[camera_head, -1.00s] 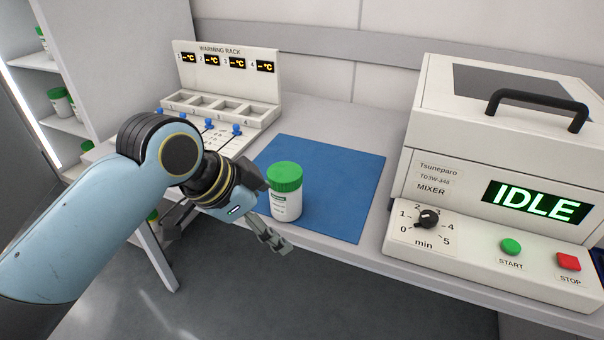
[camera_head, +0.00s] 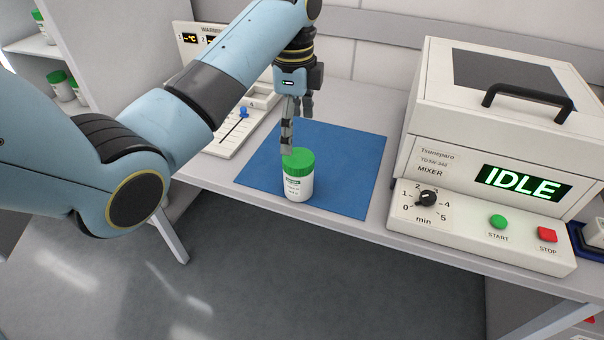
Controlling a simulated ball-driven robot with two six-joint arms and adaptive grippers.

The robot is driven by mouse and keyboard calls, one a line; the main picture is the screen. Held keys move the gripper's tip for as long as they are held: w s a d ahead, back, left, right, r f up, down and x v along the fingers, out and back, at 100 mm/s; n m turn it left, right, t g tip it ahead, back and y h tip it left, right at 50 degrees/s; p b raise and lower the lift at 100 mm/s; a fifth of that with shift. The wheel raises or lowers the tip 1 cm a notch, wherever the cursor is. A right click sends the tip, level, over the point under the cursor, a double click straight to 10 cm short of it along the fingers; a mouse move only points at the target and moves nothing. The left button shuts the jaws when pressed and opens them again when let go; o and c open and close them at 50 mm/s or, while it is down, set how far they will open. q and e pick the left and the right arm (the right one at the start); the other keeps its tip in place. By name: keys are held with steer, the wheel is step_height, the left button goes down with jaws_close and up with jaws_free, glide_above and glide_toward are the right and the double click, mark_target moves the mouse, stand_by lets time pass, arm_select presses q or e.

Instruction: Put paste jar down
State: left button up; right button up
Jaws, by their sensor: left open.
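The paste jar (camera_head: 298,186) is white with a green lid and a printed label. It stands upright on the blue mat (camera_head: 347,165), near the mat's front edge. My left gripper (camera_head: 294,138) points down from above, just behind and over the jar's lid in the picture. Its fingers are open and hold nothing. One finger overlaps the lid's left edge in the picture; I cannot tell whether it touches. My right gripper is not in view.
The mixer (camera_head: 490,150), showing IDLE, stands right of the mat. The warming rack (camera_head: 187,65) is at the back left, partly hidden by my left arm. Shelves with green-lidded jars (camera_head: 58,85) are at far left. The mat's right part is clear.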

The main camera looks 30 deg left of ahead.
mark_target(299, 157)
arm_select(q)
step_height(299, 157, down, 5)
steer(key=shift+d+f, duration=0.1)
steer(key=f, duration=0.5)
steer(key=shift+w+d+f+b, duration=0.1)
steer(key=shift+w+f+b, duration=0.05)
steer(key=shift+w+b, duration=0.2)
steer(key=c, duration=1.8)
